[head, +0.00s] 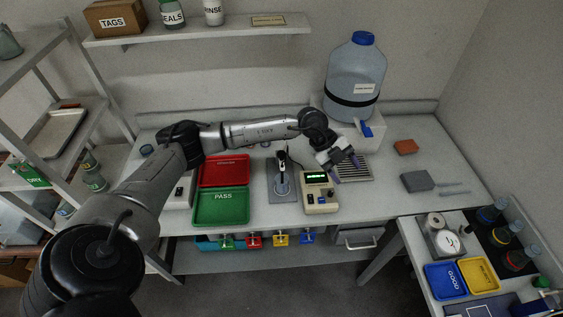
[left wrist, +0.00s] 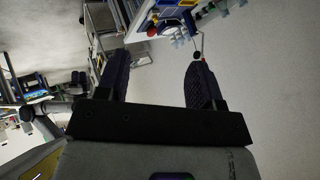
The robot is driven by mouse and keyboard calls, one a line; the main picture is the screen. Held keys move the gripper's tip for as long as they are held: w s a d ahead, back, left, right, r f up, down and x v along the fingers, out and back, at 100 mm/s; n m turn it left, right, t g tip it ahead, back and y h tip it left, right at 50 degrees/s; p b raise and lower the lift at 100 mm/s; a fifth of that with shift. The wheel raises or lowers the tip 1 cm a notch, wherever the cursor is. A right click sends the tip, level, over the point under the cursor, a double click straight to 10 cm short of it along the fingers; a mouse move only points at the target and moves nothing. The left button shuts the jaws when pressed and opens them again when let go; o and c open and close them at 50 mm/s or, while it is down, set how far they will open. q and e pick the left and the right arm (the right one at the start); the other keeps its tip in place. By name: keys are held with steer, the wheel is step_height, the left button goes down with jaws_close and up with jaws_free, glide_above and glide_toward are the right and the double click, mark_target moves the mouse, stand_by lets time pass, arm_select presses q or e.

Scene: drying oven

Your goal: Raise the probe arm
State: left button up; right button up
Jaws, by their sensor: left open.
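The probe stand (head: 282,178) stands upright on a grey base plate (head: 275,197) in the middle of the bench in the head view. Its dark upper part is small, so I cannot tell the probe arm's exact height. A beige meter (head: 320,192) with a lit green display is just right of it. My left gripper (head: 347,167) is open, up and right of the meter, apart from the probe stand. In the left wrist view, its two dark fingers (left wrist: 158,80) are spread with nothing between them. The probe stand cannot be made out there. My right gripper is not in view.
A red tray (head: 224,171) and a green PASS tray (head: 221,207) lie left of the stand. A ribbed drain tray (head: 356,172) lies beside my left gripper, below a large water bottle (head: 354,75). An orange block (head: 405,147) and a grey block (head: 417,181) lie farther right.

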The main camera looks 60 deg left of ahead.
arm_select(q)
steer(key=s+a+n+g+y+b, duration=0.1)
steer(key=a+n+g+y+b, duration=0.2)
steer(key=a, duration=0.9)
steer(key=r+n+g+y, duration=0.1)
steer(key=n+y, duration=0.3)
steer(key=y, duration=0.1)
glide_above(282, 153)
step_height(282, 153, down, 13)
steer(key=shift+s+f+b, duration=0.1)
steer(key=shift+b, duration=0.3)
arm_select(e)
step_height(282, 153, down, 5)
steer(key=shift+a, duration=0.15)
arm_select(q)
steer(key=shift+c, duration=0.2)
steer(key=c, duration=0.4)
jaws_close()
